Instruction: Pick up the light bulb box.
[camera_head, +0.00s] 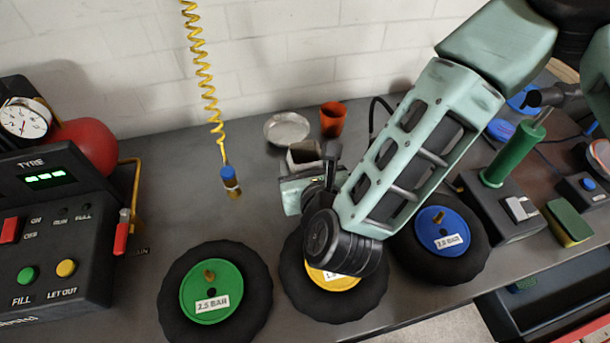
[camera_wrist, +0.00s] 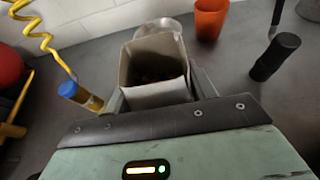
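A small open-topped, pale grey-brown cardboard box (camera_wrist: 156,92), which I take for the light bulb box, stands in front of my gripper (camera_wrist: 158,98) in the wrist view. Its inside is dark and no label shows. Grey finger parts flank the box closely on its left and right; whether they press on it cannot be told. In the head view the box (camera_head: 304,156) is on the bench just beyond my gripper's pale green body, which hides its lower part.
An orange cup (camera_head: 333,119) and a round metal dish (camera_head: 287,129) stand behind the box. A blue-tipped hose end (camera_head: 231,182) hangs at left on a yellow coil. Wheels with green (camera_head: 211,291), yellow and blue (camera_head: 442,230) hubs line the front.

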